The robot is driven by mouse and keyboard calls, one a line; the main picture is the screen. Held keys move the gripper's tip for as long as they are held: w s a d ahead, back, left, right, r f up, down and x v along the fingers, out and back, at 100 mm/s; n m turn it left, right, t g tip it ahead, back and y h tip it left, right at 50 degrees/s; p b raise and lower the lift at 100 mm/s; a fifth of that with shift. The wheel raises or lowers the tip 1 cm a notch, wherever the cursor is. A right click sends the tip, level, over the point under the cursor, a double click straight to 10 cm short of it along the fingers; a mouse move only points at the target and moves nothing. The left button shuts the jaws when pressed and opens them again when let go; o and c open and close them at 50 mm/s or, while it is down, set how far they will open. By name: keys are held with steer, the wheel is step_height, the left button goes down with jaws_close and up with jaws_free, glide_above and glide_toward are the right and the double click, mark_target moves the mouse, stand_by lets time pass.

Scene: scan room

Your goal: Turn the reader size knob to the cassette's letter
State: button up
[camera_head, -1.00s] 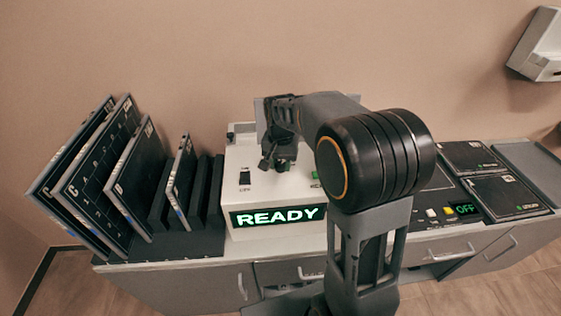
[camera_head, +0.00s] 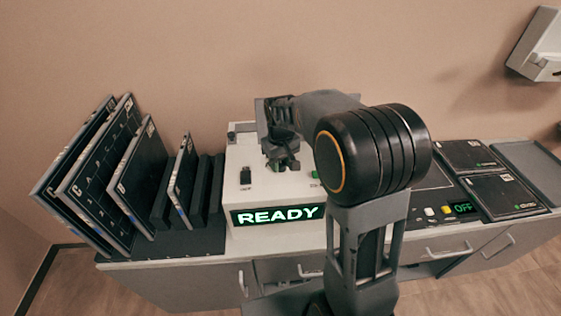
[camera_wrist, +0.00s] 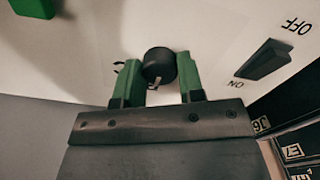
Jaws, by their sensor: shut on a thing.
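The reader (camera_head: 240,190) is a white box on the counter with a lit READY display (camera_head: 278,215) on its front. My gripper (camera_head: 283,163) is over the reader's top. In the wrist view, the round black size knob (camera_wrist: 159,64) sits between the green fingers of my gripper (camera_wrist: 160,80), which are shut on it. The letters around the knob are too small or hidden to read. The dark cassettes (camera_head: 138,175) stand tilted in a rack at the left; I cannot tell which one the task means.
A black ON/OFF rocker switch (camera_wrist: 262,60) is beside the knob, and a green button (camera_wrist: 33,7) is on the other side. Two dark flat cassettes (camera_head: 505,193) lie at the right by a panel reading OFF (camera_head: 464,208). A wall box (camera_head: 538,45) hangs upper right.

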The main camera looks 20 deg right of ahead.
mark_target(281, 165)
steer(key=shift+n, duration=0.3)
stand_by(0.4)
steer(key=o, duration=0.9)
step_height(281, 165, up, 14)
steer(key=shift+f, duration=0.1)
steer(key=shift+w, duration=0.1)
steer(key=s+f+m+t, duration=0.1)
steer(key=s+f, duration=0.1)
steer(key=s, duration=0.3)
steer(key=s+f+m+t, duration=0.1)
steer(key=s+f, duration=0.2)
steer(key=s, duration=0.3)
steer(key=s+f+m+t, duration=0.1)
steer(key=s+f, duration=0.2)
steer(key=s, duration=0.3)
steer(key=shift+a+f+t, duration=0.15)
steer(key=shift+t, duration=0.25)
